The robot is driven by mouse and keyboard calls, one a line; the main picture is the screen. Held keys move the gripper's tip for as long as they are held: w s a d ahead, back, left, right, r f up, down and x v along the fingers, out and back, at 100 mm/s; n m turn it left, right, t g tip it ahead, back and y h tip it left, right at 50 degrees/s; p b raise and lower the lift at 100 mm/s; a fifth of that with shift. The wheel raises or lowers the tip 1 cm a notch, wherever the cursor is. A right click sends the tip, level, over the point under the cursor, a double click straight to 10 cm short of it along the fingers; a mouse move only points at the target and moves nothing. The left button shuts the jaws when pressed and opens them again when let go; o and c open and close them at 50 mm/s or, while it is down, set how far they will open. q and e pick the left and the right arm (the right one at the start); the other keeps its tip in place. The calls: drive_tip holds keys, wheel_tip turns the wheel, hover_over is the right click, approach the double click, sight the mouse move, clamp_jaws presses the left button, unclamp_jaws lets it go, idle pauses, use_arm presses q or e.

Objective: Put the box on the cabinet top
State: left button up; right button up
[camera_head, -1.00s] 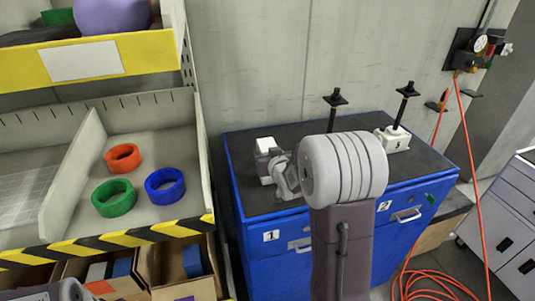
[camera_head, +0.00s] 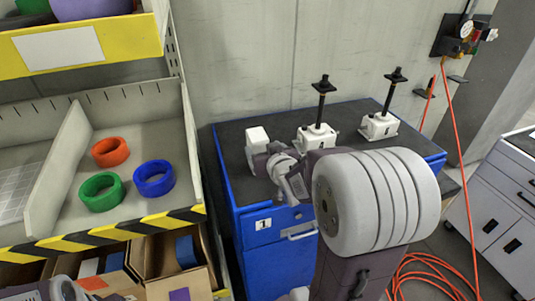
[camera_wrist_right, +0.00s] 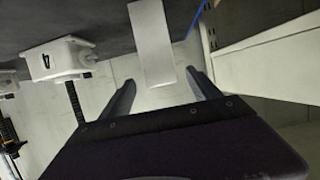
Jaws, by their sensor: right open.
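The box (camera_head: 257,138) is a small white block standing on the dark top of the blue cabinet (camera_head: 345,112), near its left end. My right gripper (camera_head: 267,160) is just on the near side of it in the head view, and its wrist partly hides the box's lower part. In the right wrist view the box (camera_wrist_right: 152,42) lies ahead of the open right gripper (camera_wrist_right: 163,90), roughly in line with the gap between the fingers. The fingers look clear of it.
Two white screw jacks with black spindles, a nearer one (camera_head: 316,133) and a farther one (camera_head: 380,124), stand right of the box on the cabinet. A shelf tray (camera_head: 170,210) with coloured rings is at left. An orange hose (camera_head: 455,140) hangs at right.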

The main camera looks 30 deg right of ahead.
drive_tip(key=b+v, duration=0.2)
drive_tip(key=v, duration=0.2)
drive_tip(key=shift+b, duration=0.35)
drive_tip(key=shift+f, duration=0.1)
